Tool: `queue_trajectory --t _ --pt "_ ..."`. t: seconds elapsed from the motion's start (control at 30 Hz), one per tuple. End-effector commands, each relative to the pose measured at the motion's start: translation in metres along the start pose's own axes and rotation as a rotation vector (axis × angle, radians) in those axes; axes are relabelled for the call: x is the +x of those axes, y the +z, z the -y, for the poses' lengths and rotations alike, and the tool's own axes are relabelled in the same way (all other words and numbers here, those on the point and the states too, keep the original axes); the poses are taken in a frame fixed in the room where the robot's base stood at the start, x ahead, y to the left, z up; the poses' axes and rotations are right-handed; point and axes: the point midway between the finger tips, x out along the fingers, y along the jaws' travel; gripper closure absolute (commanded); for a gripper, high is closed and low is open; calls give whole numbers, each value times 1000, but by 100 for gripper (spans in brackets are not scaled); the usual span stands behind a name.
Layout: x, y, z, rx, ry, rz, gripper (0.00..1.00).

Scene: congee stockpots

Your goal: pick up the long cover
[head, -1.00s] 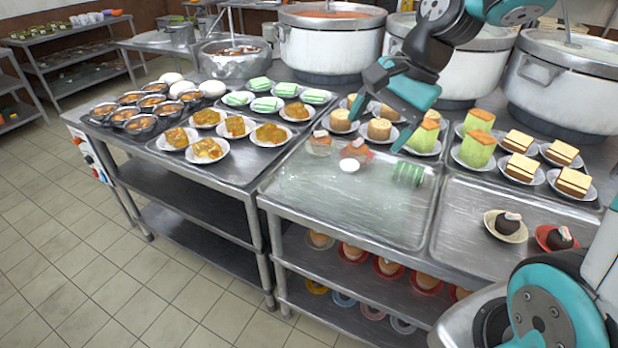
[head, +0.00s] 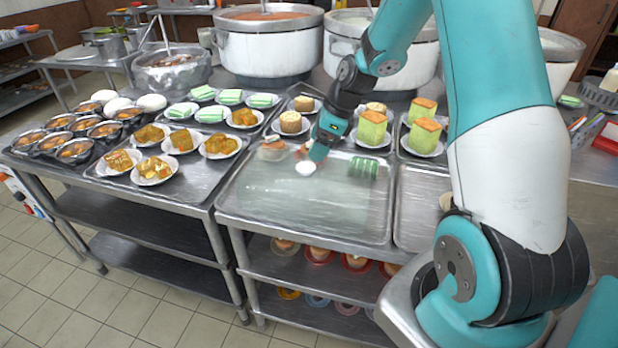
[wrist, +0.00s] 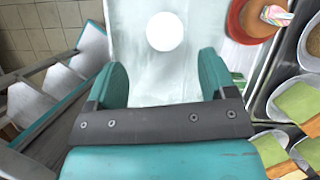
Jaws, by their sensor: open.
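The long cover (head: 290,205) seems to be a clear, faintly pale cover lying over the front tray, with a round white knob (head: 306,168) on top. Its edges are hard to make out. My gripper (head: 316,153) is just above the knob, pointing down. In the wrist view my gripper (wrist: 162,72) has its two teal fingers spread, with nothing between them. The white knob (wrist: 166,31) shows beyond the fingertips, roughly centred between them, on the cover's pale surface (wrist: 135,50). I cannot tell the exact height gap.
Green rolls (head: 363,167) and a brown cake (head: 272,150) show at the cover's back. Plates with tall green cakes (head: 372,128) stand close to the right of my gripper. Large pots (head: 268,45) stand behind. Orange pastries (head: 182,139) are on the left.

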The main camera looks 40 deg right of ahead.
Motion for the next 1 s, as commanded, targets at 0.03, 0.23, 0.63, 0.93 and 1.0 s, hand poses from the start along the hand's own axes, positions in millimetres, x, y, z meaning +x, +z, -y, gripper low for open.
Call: queue_trajectory --t 0.03,0.23,0.63,0.93,1.0 --pt "8 0 0 0 3 0 23" --pt "22 -1 1 0 0 0 23" --pt "70 -6 6 2 -1 0 23" --pt "72 -7 7 2 -3 0 34" --pt "72 -7 7 2 -3 0 50"
